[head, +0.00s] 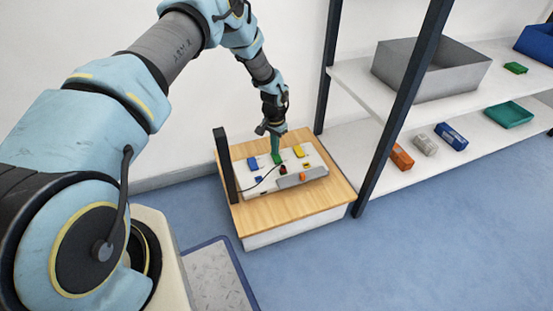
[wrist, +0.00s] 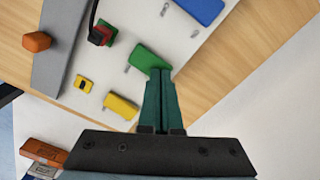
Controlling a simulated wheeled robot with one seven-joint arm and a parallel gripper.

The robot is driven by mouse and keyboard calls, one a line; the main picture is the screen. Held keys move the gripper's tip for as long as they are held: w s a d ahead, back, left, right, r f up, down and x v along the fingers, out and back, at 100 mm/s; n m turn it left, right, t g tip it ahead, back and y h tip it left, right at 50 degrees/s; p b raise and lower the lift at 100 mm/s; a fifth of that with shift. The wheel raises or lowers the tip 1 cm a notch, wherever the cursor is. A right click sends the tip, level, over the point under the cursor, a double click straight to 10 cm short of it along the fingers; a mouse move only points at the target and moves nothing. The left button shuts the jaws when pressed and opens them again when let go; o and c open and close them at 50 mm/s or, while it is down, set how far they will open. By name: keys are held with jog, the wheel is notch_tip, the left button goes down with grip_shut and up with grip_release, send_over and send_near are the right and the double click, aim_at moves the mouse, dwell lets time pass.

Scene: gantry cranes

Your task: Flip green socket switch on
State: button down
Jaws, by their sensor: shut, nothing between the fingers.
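A white board (head: 243,183) carries a row of blue, green and yellow rockers. The green rocker (wrist: 146,57) is in the middle, between the blue rocker (wrist: 200,9) and the yellow rocker (wrist: 121,105). My gripper (wrist: 160,76) is shut and empty, with its dark green fingertips right at the edge of the green rocker. I cannot tell whether they touch. In the head view my gripper (head: 275,148) points down over the green rocker (head: 277,159) and partly hides it. A red and black plug (wrist: 101,34) with a black cable sits at the green socket (wrist: 111,27).
The board lies on a wooden-topped stand (head: 325,200) with a dark upright post (head: 225,165). A grey panel (wrist: 62,50) has an orange knob (wrist: 37,41). A small yellow socket (wrist: 84,85) is nearby. A shelf (head: 385,180) with bins stands at right.

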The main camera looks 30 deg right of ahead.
jog(key=shift+f, duration=0.2)
jog(key=shift+r, duration=0.15)
jog(key=shift+r+p, duration=2.3)
jog(key=shift+r, duration=1.15)
